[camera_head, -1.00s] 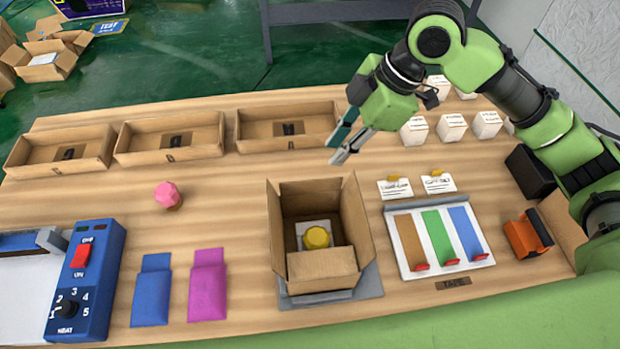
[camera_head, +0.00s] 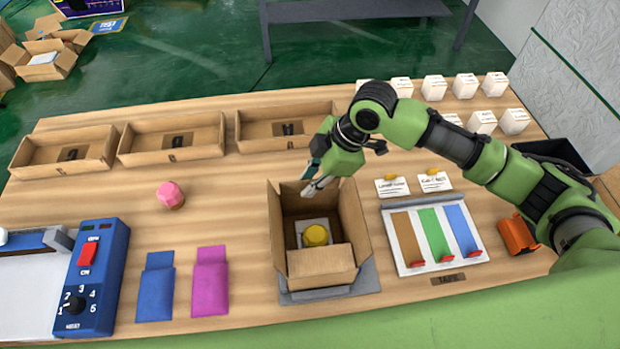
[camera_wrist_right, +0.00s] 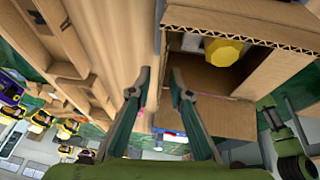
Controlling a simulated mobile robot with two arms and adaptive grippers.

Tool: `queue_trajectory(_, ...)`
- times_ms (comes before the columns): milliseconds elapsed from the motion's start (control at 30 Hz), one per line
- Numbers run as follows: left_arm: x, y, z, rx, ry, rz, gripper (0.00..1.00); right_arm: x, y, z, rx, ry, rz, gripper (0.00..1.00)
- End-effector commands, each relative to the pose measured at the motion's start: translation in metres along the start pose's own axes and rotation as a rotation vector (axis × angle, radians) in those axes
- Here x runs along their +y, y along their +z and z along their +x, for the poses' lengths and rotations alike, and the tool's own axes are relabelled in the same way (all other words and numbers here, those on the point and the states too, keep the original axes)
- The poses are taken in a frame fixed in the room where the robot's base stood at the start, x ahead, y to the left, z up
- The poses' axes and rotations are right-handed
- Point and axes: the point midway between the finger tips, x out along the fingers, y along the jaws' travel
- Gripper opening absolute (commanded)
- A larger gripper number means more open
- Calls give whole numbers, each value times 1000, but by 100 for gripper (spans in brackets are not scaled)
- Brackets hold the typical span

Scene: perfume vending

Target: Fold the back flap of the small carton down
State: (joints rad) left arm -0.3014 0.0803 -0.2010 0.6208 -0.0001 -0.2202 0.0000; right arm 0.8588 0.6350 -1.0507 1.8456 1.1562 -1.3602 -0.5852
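The small carton (camera_head: 320,268) stands open on a grey plate (camera_head: 371,281) at the front middle of the table. A yellow-capped item (camera_head: 315,235) sits inside it. Its right flap stands up, and its front flap leans at the near side. The back flap (camera_head: 288,192) stands up at the far edge, partly hidden by my right gripper (camera_head: 312,187). That gripper is just above the back edge, its fingers apart and empty. In the right wrist view, the fingers (camera_wrist_right: 158,86) are apart beside the carton (camera_wrist_right: 265,28); contact cannot be told. My left gripper is out of view.
Several open cardboard trays (camera_head: 172,138) line the back. A tape board (camera_head: 430,268) with coloured strips and two cards lies right of the carton. White boxes (camera_head: 433,88) stand at the back right. Blue and magenta pouches (camera_head: 209,283) lie left; a pink item (camera_head: 170,195) stands beyond.

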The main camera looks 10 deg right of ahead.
Motion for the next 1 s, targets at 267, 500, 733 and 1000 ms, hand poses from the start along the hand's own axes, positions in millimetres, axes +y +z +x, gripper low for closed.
queue_trajectory(267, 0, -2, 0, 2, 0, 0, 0, 0, 0, 0, 0, 0, 0, 0)
queue_trajectory(500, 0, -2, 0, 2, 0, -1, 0, -1, 0, 0, 1, 6, -3, 0)
queue_trajectory(733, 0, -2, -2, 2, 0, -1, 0, -6, 0, -1, 0, 76, -33, 0)
queue_trajectory(1000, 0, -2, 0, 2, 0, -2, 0, -16, 1, 2, 2, 253, -108, 0)
